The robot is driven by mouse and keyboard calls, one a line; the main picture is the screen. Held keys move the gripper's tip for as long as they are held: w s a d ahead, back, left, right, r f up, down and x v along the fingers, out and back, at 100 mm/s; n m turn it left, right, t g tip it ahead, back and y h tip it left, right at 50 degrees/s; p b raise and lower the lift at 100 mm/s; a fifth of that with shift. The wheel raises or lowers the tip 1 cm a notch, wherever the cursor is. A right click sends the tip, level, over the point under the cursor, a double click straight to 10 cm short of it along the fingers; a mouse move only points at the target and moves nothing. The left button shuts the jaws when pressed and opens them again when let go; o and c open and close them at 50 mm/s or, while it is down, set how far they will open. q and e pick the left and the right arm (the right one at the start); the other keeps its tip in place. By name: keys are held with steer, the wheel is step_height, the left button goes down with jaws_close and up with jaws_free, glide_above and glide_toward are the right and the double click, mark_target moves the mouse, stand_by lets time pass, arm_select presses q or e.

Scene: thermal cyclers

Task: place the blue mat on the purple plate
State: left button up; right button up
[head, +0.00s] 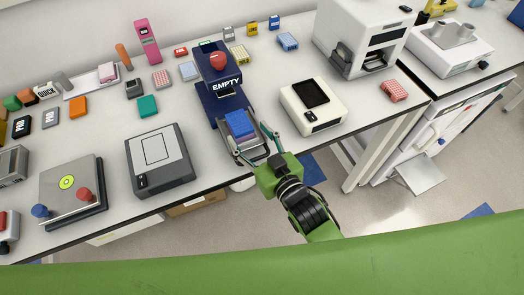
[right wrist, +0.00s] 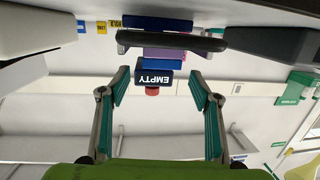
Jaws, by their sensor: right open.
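The blue mat (head: 239,124) lies on the tray of a navy device labelled EMPTY (head: 222,82). In the right wrist view, which is upside down, a blue slab (right wrist: 157,65) shows directly against the purple plate (right wrist: 165,53), on its upper side in the room. The plate is mostly hidden in the head view. My right gripper (head: 251,140) is open at the tray's front, its fingers apart on either side. Its fingers also show spread and empty in the right wrist view (right wrist: 160,88). My left gripper is out of view.
A grey flat device (head: 159,164) stands left of the tray, and a white device with a black screen (head: 312,105) stands right. A larger white machine (head: 364,38) is behind at right. Small coloured racks and boxes line the back. The bench's front edge is close to my gripper.

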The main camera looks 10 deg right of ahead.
steer(key=b+v, duration=0.1)
steer(key=v, duration=0.6)
steer(key=shift+s+d, duration=0.15)
steer(key=shift+c, duration=0.5)
stand_by(0.3)
